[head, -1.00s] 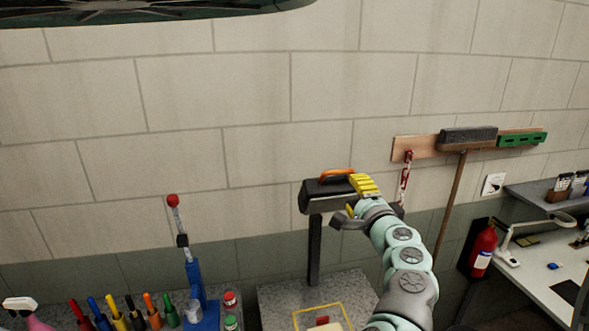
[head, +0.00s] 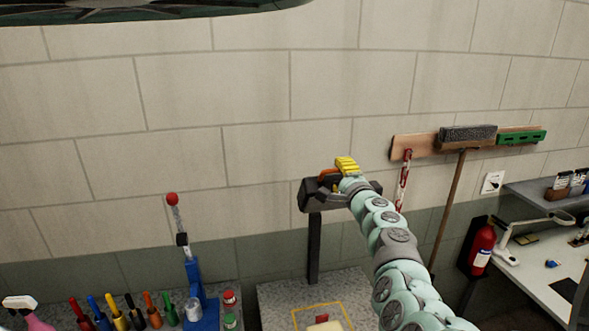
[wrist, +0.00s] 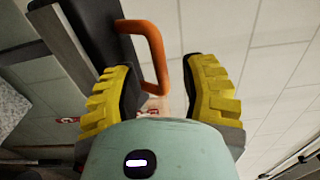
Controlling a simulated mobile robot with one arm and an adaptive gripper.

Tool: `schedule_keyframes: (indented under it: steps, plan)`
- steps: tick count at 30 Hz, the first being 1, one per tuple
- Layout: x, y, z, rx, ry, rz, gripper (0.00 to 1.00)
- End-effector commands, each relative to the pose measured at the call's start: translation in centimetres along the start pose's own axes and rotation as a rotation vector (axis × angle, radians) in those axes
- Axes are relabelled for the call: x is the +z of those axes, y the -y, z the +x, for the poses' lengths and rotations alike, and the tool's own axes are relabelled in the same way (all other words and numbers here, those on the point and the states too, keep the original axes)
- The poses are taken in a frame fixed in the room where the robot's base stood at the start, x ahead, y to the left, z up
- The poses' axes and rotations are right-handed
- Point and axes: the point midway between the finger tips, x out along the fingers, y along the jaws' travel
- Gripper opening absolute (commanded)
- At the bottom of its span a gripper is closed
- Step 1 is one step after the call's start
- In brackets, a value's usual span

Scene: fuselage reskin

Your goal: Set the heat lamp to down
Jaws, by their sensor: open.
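The heat lamp (head: 309,198) is a dark box-shaped head on a black post, with an orange handle (head: 328,172) on top. The head is up, sticking out roughly level from the post top. My gripper (head: 346,165) with yellow ribbed fingers is at the handle's right end and hides part of the head. In the wrist view my gripper (wrist: 158,72) is open. The orange handle (wrist: 156,58) lies between the fingertips, nearer the left finger, and is not clamped. The dark lamp head (wrist: 98,35) is behind the left finger.
A yellow-outlined square (head: 322,316) with a pale block is on the speckled bench below the lamp. A blue lever stand (head: 193,283) and several coloured tools are at left. A broom (head: 450,205) and fire extinguisher (head: 482,248) are at right.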

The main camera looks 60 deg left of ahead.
Motion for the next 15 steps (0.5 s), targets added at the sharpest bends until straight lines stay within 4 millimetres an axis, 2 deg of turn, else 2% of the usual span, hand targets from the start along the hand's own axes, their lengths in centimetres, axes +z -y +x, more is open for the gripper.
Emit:
schedule_keyframes:
  steps: [6,15]
  plan:
    - [0.5,-0.3,1.8,0.000,0.013,-0.003,0.43]
    - [0.3,-0.1,2.7,0.000,0.005,0.000,0.43]
